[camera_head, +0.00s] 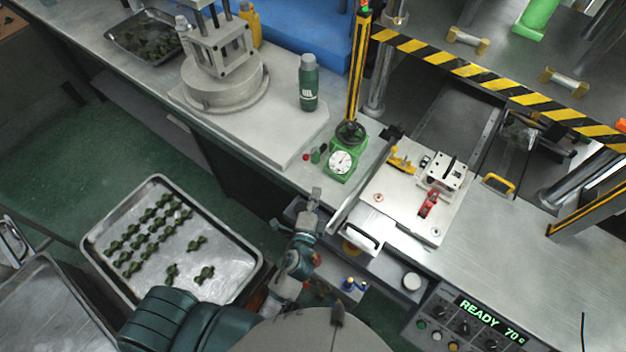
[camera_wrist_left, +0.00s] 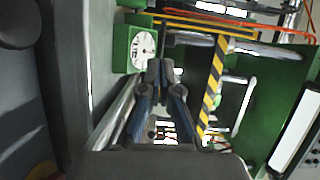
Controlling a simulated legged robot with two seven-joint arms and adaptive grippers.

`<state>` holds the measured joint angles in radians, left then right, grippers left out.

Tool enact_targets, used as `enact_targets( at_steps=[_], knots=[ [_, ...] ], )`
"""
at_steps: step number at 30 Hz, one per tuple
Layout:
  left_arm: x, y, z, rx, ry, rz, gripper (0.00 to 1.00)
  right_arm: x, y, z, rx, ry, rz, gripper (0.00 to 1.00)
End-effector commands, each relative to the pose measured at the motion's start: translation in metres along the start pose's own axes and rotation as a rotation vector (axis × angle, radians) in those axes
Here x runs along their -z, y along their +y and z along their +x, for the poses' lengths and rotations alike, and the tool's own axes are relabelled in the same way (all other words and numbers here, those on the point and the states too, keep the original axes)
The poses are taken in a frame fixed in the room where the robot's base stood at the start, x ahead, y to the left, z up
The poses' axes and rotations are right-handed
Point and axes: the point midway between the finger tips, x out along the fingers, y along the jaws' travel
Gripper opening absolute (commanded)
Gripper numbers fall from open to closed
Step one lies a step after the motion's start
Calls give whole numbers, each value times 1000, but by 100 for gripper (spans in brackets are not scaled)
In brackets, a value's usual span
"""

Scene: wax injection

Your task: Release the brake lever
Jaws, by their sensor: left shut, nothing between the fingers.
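I cannot tell for sure which part is the brake lever. A dark bar (camera_wrist_left: 164,35) shows beside the white dial gauge (camera_wrist_left: 143,50) in the left wrist view, just beyond my fingertips. In the head view the gauge (camera_head: 341,162) sits in a green housing at the foot of a yellow-black post. A red clamp handle (camera_head: 428,205) and a yellow clamp (camera_head: 402,160) stand on a white plate to the right. My left gripper (camera_head: 316,194) is shut and empty, below the gauge and apart from it; it also shows in the left wrist view (camera_wrist_left: 160,70). My right gripper is not in view.
A tray of green pieces (camera_head: 256,280) lies at lower left. A green bottle (camera_head: 308,84) and a grey press (camera_head: 225,84) stand on the bench. A striped bar (camera_head: 500,82) crosses the upper right. A control panel (camera_head: 470,322) reads READY 70.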

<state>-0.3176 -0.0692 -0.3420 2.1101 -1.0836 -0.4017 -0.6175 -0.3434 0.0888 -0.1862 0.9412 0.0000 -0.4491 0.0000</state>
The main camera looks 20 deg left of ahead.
Motion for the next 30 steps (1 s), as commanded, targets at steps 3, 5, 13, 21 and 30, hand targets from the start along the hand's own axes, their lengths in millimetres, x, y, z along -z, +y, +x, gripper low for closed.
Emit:
enact_targets(
  at_steps=[3, 5, 13, 21, 30],
  knots=[
    [1, -3, 20, 4, 0, 2, 0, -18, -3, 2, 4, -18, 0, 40],
    [1, -3, 33, 4, 0, 2, 0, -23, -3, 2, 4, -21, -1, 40],
    [1, -2, 91, 2, -1, 2, 0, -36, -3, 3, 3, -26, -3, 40],
    [-34, -2, 98, 0, -1, 0, 0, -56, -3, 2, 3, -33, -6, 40],
    [-39, 0, 100, -1, -1, -1, 0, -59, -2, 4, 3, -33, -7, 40]
  ],
)
